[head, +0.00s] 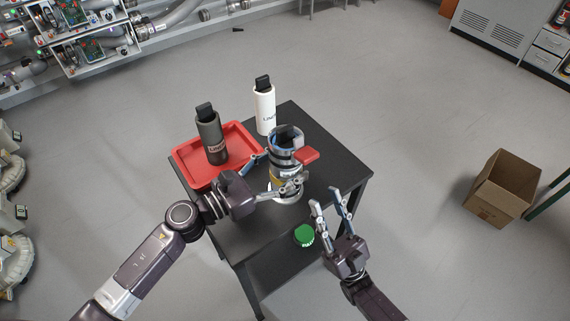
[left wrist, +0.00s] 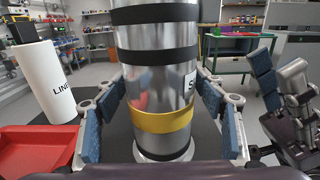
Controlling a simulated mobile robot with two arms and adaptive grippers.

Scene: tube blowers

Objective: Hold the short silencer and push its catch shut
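The short silencer appears to be the upright metal cylinder (head: 276,163) with dark bands and a yellow band, standing on the dark table. It fills the middle of the left wrist view (left wrist: 155,75). A red flap (head: 308,155), apparently its catch, sticks out to the right near its top. My left gripper (head: 278,168) has one finger on each side of the cylinder, low on its body. Narrow gaps show beside the pads in the left wrist view; contact at the tips is unclear. My right gripper (head: 330,198) is open and empty, in front and to the right.
A red tray (head: 188,165) holds a dark grey bottle (head: 211,137) on the left. A white bottle (head: 265,110) stands behind. A green round thing (head: 305,235) shows by the front edge. The table (head: 335,178) is bare on the right. A cardboard box (head: 495,195) stands on the floor.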

